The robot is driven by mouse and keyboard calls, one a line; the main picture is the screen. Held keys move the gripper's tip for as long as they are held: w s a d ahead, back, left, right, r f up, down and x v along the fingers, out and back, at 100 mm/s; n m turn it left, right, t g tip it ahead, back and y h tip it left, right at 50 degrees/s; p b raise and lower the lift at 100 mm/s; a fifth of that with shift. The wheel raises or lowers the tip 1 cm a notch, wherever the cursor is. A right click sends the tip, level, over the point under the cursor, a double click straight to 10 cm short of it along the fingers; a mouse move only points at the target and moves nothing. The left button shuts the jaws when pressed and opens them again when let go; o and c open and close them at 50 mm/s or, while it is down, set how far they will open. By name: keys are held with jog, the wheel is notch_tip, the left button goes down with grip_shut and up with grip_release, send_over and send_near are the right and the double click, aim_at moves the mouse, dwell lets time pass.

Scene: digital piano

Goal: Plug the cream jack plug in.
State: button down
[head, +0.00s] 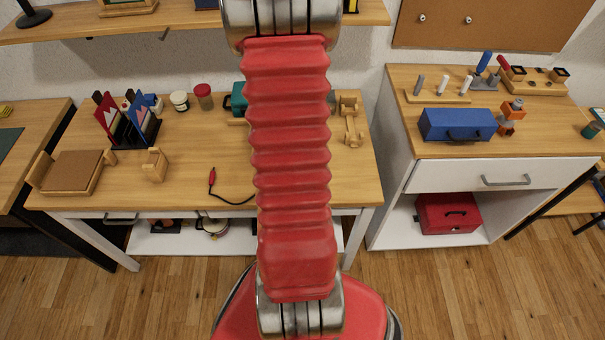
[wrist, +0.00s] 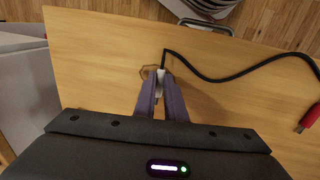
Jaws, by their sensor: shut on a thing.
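In the wrist view the cream plug (wrist: 160,82) is between the two fingertips of my gripper (wrist: 161,98), which is shut on it. A black cable (wrist: 215,78) leads from the plug's far end, bends sharply and runs right, out of the picture. The plug is over the wooden table top; whether it touches the wood I cannot tell. In the head view my red arm hides my gripper and the cream plug. I cannot make out a piano or a socket in either view.
A red plug (head: 211,178) with a black lead lies on the table (head: 120,190); a red plug also shows in the wrist view (wrist: 308,119). A wooden block (head: 155,165) and book stand (head: 128,120) stand left.

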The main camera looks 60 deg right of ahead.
notch_tip(320, 180, up, 9)
dwell(0.5)
dwell(0.4)
jog(key=w+a+r+n, duration=0.1)
jog(key=w+a+n, duration=0.3)
jog(key=w, duration=0.8)
jog(key=w+a+r+n, duration=0.1)
jog(key=w+a+n, duration=0.1)
jog(key=w+a, duration=0.75)
jog(key=w+a+r+n, duration=0.1)
jog(key=w+a+n, duration=0.2)
jog(key=w+a, duration=0.5)
jog(key=w+a+n+t+h, duration=0.1)
jog(key=w+a+n, duration=0.2)
jog(key=w+a, duration=0.5)
jog(key=a, duration=0.7)
jog(key=shift+w+r+t, duration=0.3)
jog(key=shift+r, duration=0.05)
